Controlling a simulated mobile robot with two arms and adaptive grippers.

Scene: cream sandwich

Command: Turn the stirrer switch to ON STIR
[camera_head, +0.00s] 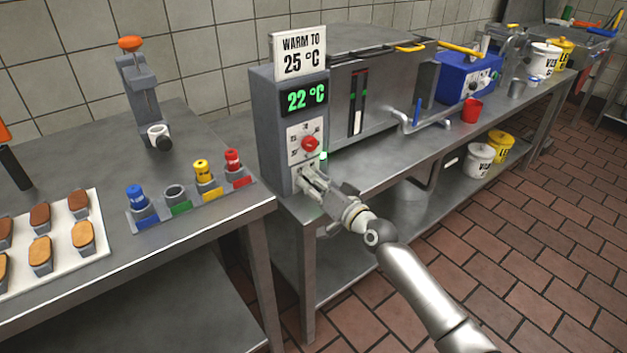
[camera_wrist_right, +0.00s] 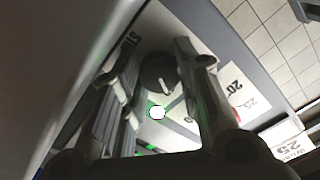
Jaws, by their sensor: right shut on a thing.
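The grey control box (camera_head: 268,125) stands at the left end of the right-hand bench. Its display (camera_head: 303,97) reads 22 °C in green. My right gripper (camera_head: 309,180) is at the lower front of the box, below a red dial (camera_head: 310,144). In the right wrist view the stirrer switch (camera_wrist_right: 158,72), a dark round knob with a white pointer line, sits between the fingers of my right gripper (camera_wrist_right: 160,85), which is shut on it. A STIR label (camera_wrist_right: 130,46) shows beside it. A bright light (camera_wrist_right: 157,112) glows near the knob. In the head view my gripper hides the switch.
A sign (camera_head: 299,54) on the box reads WARM TO 25 °C. A steel tank (camera_head: 385,95) with a pipe stands beside the box. A red cup (camera_head: 472,110) is farther along. The left table holds a tray (camera_head: 93,262) and a rack of coloured pots (camera_head: 192,208).

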